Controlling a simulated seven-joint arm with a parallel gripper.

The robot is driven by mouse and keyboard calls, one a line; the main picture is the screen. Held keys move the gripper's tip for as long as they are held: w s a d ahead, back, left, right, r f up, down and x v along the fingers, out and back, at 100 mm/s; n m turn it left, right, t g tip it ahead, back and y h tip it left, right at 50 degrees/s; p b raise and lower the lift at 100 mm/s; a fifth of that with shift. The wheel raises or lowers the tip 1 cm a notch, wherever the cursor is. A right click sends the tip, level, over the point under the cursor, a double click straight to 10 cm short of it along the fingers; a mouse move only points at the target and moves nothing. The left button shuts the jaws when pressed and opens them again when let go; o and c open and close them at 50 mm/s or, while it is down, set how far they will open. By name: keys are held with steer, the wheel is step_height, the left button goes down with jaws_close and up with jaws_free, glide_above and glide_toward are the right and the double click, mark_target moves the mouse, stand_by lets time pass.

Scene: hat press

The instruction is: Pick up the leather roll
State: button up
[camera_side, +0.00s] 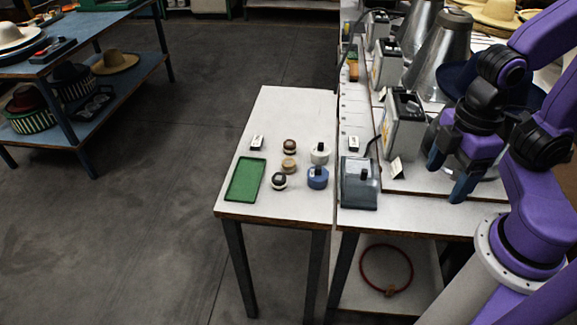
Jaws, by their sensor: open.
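A small tan-brown round piece (289,166), which looks like the leather roll, sits on the white side table (255,207). It lies between two dark-topped round pieces, one behind it (289,147) and one in front of it (279,181). My gripper (450,176) is at the right, over the white workbench, well apart from the roll. Its two blue fingers point down, spread apart, and nothing shows between them.
A green tray (245,180) lies left of the round pieces. A blue pot (318,178) and a whitish pot (320,154) stand right of them. A grey box (359,184) and a metal machine (404,128) stand between the pots and my gripper.

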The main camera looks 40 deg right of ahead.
steer(key=w+a, duration=0.5)
steer(key=w, duration=0.3)
steer(key=n, duration=0.2)
glide_above(287, 162)
step_height(287, 162, down, 7)
steer(key=f, duration=1.1)
steer(key=shift+s+d, duration=0.1)
steer(key=shift+d, duration=0.15)
steer(key=shift+a+f, duration=0.15)
steer(key=shift+f, duration=1.35)
steer(key=shift+a+f, duration=0.1)
steer(key=shift+f, duration=1.35)
steer(key=c, duration=1.1)
